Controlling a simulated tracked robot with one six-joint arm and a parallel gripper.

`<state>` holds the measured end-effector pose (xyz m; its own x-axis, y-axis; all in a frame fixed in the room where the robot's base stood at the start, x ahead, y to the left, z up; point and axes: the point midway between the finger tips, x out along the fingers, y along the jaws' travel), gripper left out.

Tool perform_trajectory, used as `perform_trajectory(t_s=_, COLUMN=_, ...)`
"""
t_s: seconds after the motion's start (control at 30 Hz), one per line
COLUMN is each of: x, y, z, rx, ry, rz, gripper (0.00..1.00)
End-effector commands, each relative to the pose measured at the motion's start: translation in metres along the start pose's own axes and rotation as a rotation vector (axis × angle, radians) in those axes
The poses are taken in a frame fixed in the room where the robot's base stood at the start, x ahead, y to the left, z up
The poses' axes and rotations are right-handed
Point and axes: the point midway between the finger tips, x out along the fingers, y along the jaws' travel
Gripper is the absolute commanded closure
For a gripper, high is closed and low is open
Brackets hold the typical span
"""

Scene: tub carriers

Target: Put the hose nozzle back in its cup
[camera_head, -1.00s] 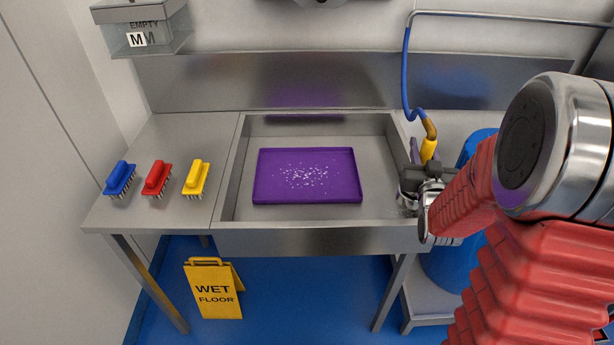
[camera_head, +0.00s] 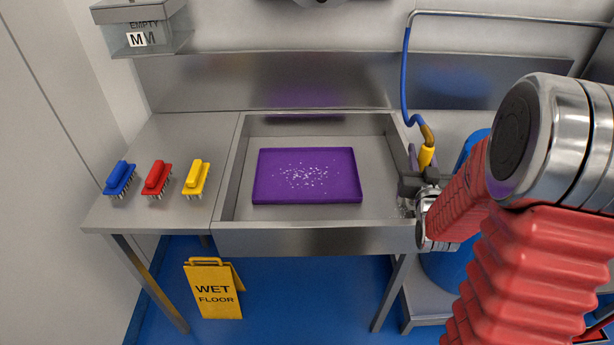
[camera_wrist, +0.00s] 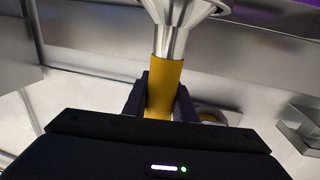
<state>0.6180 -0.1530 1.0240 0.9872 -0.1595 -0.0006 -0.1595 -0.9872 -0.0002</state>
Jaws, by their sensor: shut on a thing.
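The hose nozzle has a yellow grip (camera_head: 426,157), with a blue hose (camera_head: 405,85) rising from its brownish top end. My gripper (camera_wrist: 162,100) is shut on the yellow sleeve, one dark finger on each side. In the wrist view the nozzle's silver flared end (camera_wrist: 175,25) sticks out beyond the fingers. In the head view my gripper (camera_head: 420,178) is at the right edge of the sink and hides the nozzle's lower part. I cannot clearly make out the cup; a pale rounded shape with yellow (camera_wrist: 215,116) beside the fingers in the wrist view is unclear.
The steel sink (camera_head: 228,180) holds a purple tray (camera_head: 305,195) with white specks. Blue (camera_head: 119,178), red (camera_head: 157,178) and yellow (camera_head: 196,178) brushes stand on the left counter. A blue barrel (camera_head: 470,145) is behind my arm. A wet floor sign (camera_head: 212,290) stands below.

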Motion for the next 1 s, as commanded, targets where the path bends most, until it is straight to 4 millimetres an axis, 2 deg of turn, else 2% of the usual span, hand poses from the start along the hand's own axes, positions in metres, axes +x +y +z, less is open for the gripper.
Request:
perform_trajectory(t_s=0.63, x=0.0, y=0.0, z=0.011, rx=0.0, ry=0.003, rz=0.0, gripper=0.98)
perform_trajectory(t_s=0.67, x=0.0, y=0.0, z=0.011, rx=-0.001, ry=0.004, rz=0.0, gripper=0.73)
perform_trajectory(t_s=0.93, x=0.0, y=0.0, z=0.012, rx=0.0, ry=0.002, rz=0.0, gripper=0.54)
perform_trajectory(t_s=1.0, x=0.0, y=0.0, z=0.012, rx=0.0, ry=0.001, rz=0.0, gripper=0.54)
